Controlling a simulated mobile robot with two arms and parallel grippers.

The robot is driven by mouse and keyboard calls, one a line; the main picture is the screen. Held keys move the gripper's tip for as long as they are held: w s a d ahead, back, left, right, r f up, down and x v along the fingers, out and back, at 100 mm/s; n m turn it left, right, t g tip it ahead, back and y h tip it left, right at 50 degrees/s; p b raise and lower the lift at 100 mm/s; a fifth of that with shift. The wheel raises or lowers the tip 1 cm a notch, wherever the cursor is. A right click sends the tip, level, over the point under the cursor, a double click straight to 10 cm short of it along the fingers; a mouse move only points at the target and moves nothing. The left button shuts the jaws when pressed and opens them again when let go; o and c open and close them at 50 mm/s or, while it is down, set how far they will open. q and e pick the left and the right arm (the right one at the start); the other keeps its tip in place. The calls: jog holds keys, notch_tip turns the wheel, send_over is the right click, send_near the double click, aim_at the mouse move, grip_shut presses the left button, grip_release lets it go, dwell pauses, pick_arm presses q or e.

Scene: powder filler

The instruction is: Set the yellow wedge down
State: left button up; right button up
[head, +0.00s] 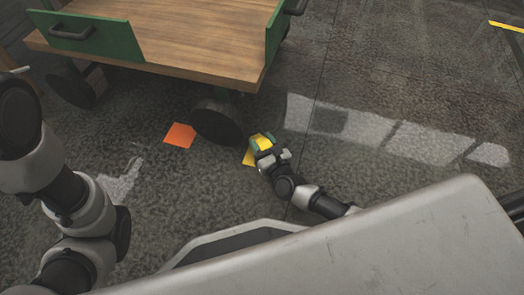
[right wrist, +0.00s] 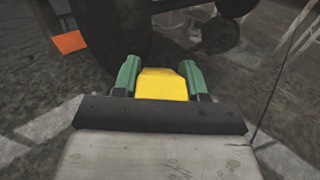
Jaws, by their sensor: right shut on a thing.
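The yellow wedge (head: 262,141) is at the right side of the cart's near wheel (head: 217,122), low over the floor. My right gripper (head: 264,146) is shut on it. In the right wrist view the wedge (right wrist: 161,84) sits between the two green fingers of my right gripper (right wrist: 160,78), and the wheel (right wrist: 118,45) stands just beyond, to the left. A gap between wedge and wheel, or contact with the floor, is hard to tell. My left arm shows at the left of the head view, but its gripper cannot be made out.
The cart (head: 170,35) has a wooden deck and green end panels. An orange square (head: 180,135) lies on the floor left of the wheel. It also shows in the right wrist view (right wrist: 69,42). Open dark floor with pale patches extends to the right.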

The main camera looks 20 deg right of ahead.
aim_at(254, 136)
notch_tip(254, 136, down, 3)
jog(key=shift+f+b, duration=0.1)
jog(key=shift+b, duration=0.8)
jog(key=o, duration=1)
